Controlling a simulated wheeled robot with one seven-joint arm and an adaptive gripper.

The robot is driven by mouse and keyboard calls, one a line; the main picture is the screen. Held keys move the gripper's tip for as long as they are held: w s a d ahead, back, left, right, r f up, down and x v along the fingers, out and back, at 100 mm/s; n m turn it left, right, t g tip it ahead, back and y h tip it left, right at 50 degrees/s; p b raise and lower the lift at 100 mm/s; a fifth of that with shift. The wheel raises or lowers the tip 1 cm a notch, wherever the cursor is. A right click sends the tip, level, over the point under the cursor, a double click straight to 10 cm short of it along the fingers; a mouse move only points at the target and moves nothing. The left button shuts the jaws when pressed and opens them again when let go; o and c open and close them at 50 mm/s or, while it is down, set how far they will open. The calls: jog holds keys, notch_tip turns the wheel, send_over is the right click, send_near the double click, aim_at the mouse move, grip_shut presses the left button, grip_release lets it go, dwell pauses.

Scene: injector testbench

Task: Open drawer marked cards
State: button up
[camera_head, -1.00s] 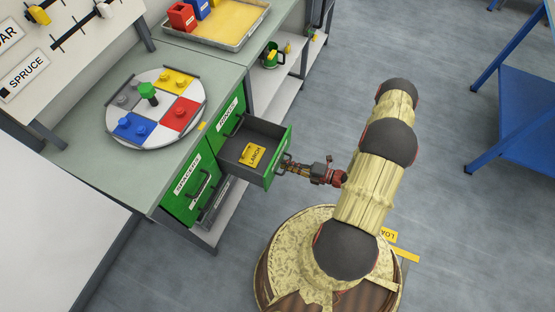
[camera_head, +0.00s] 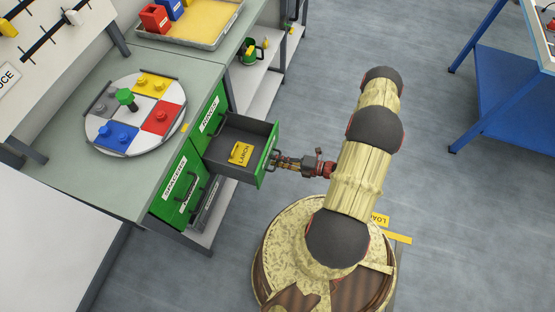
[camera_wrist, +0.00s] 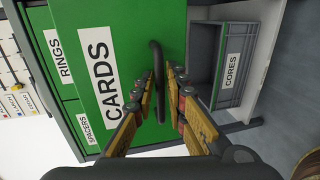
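The drawer marked CARDS stands pulled out of the bench, and its grey inside shows in the head view (camera_head: 225,153). Its green front with the CARDS label fills the middle of the wrist view (camera_wrist: 120,30). A yellow card reading LARCH (camera_head: 240,153) lies inside. The drawer's dark bar handle (camera_wrist: 157,85) stands between the fingers of my gripper (camera_wrist: 160,75). The fingers look open, with a narrow gap beside the handle. In the head view my gripper (camera_head: 282,161) is at the drawer front, where its fingertips are too small to judge.
The SPACERS drawer (camera_head: 178,190) and a grey CORES bin (camera_wrist: 232,62) are close by. A round board with coloured blocks (camera_head: 95,130) and a tray (camera_head: 205,38) are on the bench. A blue table (camera_head: 505,100) stands at the right.

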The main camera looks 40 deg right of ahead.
jog(key=shift+s+d, duration=0.1)
jog(key=v, duration=1.1)
jog(key=shift+s+d, duration=0.25)
jog(key=shift+s, duration=0.05)
